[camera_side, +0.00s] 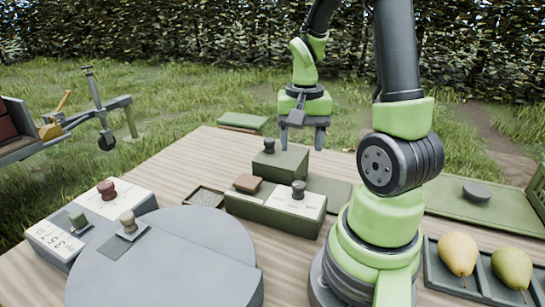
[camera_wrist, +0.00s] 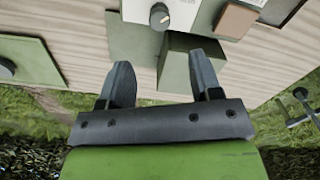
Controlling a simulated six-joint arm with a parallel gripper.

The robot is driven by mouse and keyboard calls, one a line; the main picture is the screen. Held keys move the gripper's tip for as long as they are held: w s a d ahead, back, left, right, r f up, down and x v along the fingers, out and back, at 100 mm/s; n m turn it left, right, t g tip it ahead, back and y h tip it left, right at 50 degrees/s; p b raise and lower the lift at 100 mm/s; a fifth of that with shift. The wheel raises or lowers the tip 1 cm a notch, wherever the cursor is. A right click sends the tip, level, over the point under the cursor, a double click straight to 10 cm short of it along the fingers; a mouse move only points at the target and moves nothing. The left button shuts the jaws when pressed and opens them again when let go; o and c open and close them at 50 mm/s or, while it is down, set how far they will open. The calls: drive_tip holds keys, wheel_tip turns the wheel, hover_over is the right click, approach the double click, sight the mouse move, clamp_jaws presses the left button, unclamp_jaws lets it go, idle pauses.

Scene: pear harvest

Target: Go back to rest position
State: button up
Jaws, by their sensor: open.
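My gripper (camera_side: 303,136) hangs in the air beyond the green box (camera_side: 281,163) at the table's far side, pointing down. In the wrist view my gripper (camera_wrist: 164,80) shows two dark fingers spread apart with nothing between them. The green box (camera_wrist: 190,55) lies just past the right finger in that view. Two pears, one yellow (camera_side: 459,253) and one green (camera_side: 512,268), sit in a grey tray (camera_side: 435,262) at the right front.
A round grey platform (camera_side: 160,275) fills the left front, near white-topped boxes with stamp-like knobs (camera_side: 107,190). A long green box (camera_side: 275,214) with a dark knob stands mid-table. A green tray (camera_side: 440,200) with a dark disc lies at right. Grass and hedge surround the table.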

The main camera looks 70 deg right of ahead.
drive_tip(key=s+a+r+n+t+y, duration=0.2)
drive_tip(key=a+r+n+t, duration=0.5)
drive_tip(key=a+r, duration=0.6)
drive_tip(key=a+n, duration=0.2)
drive_tip(key=a, duration=0.2)
drive_tip(key=shift+a+r+n, duration=0.15)
drive_tip(key=shift+r+n, duration=0.05)
drive_tip(key=shift+n, duration=0.1)
idle(0.9)
